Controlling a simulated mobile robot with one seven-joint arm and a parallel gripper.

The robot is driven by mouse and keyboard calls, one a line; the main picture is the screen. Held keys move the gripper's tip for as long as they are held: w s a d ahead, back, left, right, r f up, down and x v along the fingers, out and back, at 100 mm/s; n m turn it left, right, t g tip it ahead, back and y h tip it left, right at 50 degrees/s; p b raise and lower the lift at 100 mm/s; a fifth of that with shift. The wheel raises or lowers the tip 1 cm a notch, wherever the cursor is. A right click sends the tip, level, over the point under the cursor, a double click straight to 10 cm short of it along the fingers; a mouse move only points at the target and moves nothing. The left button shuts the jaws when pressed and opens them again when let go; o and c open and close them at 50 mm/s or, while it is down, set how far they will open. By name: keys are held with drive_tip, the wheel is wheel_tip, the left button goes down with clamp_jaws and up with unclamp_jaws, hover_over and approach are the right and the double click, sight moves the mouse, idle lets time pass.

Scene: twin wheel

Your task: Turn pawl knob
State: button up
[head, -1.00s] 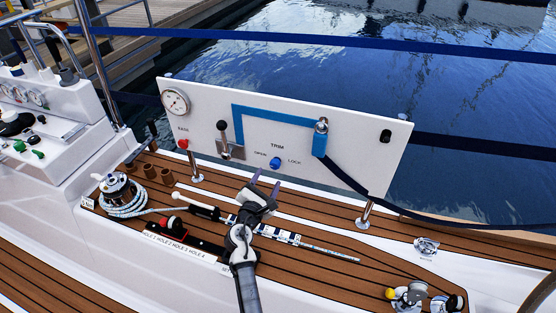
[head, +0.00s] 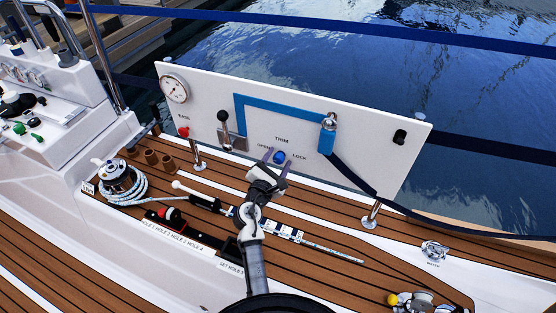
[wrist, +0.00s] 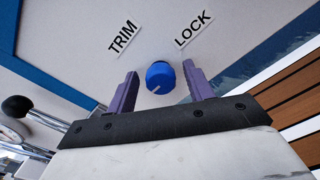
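The blue pawl knob (head: 279,157) sits on the white panel (head: 370,115) below the TRIM label, between the OPEN and LOCK labels. In the wrist view the knob (wrist: 160,77) shows a pale pointer mark on its lower left side. My gripper (head: 276,160) is in front of the panel at the knob. Its two purple fingers (wrist: 160,88) are open, one on each side of the knob, with a visible gap on both sides. I cannot tell how far the fingertips are from the panel.
A lever with a black ball (head: 222,117) and a red EASE knob (head: 183,132) are left of the knob. A blue strap (head: 328,140) hangs from a fitting at right. A rope winch (head: 118,178) and a striped rod (head: 280,230) are on the deck.

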drive_tip(key=c, duration=0.9)
drive_tip(key=shift+f+m+b, duration=0.1)
drive_tip(key=shift+m+b, duration=0.2)
drive_tip(key=shift+m, duration=0.1)
drive_tip(key=m+b, duration=0.3)
drive_tip(key=shift+f+m, duration=0.1)
drive_tip(key=shift+m, duration=0.2)
drive_tip(key=m+b, duration=0.3)
drive_tip(key=m, duration=0.1)
drive_tip(key=shift+d+m+b, duration=0.1)
drive_tip(key=shift+m+b, duration=0.2)
drive_tip(key=shift+b, duration=0.05)
drive_tip(key=m+b, duration=0.4)
drive_tip(key=m, duration=0.1)
drive_tip(key=shift+f, duration=0.1)
drive_tip(key=shift+m+b, duration=1.55)
drive_tip(key=shift+m, duration=0.25)
